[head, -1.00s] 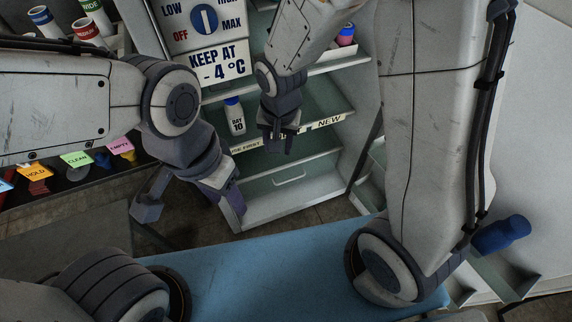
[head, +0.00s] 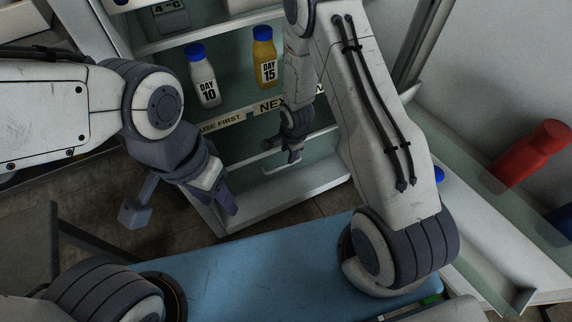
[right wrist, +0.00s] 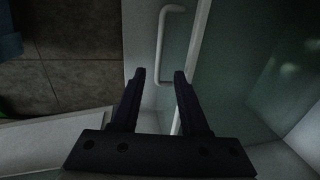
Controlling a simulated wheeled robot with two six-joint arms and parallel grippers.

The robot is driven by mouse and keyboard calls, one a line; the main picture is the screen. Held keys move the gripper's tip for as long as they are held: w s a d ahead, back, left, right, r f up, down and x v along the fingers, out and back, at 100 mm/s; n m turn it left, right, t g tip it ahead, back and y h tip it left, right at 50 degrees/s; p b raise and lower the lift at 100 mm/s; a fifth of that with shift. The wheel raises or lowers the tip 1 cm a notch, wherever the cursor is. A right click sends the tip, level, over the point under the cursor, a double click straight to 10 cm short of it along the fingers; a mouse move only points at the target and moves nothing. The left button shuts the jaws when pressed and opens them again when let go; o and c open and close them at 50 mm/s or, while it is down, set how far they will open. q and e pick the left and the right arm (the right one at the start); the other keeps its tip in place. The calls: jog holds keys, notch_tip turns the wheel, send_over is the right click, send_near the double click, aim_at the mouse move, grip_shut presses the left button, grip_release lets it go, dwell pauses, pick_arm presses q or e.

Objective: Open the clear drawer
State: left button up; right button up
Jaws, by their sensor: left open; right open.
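The clear drawer (head: 247,180) is the greenish see-through panel at the bottom of the open fridge, below the labelled shelf. It appears shut. Its pale bar handle (head: 271,169) is partly hidden by my right gripper (head: 289,158), which is open and empty close in front of it. In the right wrist view the handle (right wrist: 163,45) lies just beyond the open fingertips (right wrist: 158,76), roughly in line with the gap, and not between them. The clear drawer front (right wrist: 212,45) also shows there. My left gripper (head: 229,205) is open and empty beside the fridge's lower left edge.
Day 10 (head: 203,78) and Day 15 (head: 265,58) bottles stand on the shelf above. The fridge door (head: 470,240) stands open at right with a red bottle (head: 532,153) on it. A blue surface (head: 255,270) lies in front.

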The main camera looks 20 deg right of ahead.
aim_at(285, 165)
jog(key=f+b, duration=0.1)
jog(key=f, duration=0.1)
jog(key=w+f+b, duration=0.1)
jog(key=f, duration=0.2)
jog(key=f+b, duration=0.2)
jog(key=f, duration=0.1)
jog(key=shift+w+a, duration=0.2)
jog(key=shift+a, duration=0.05)
grip_shut()
dwell(1.0)
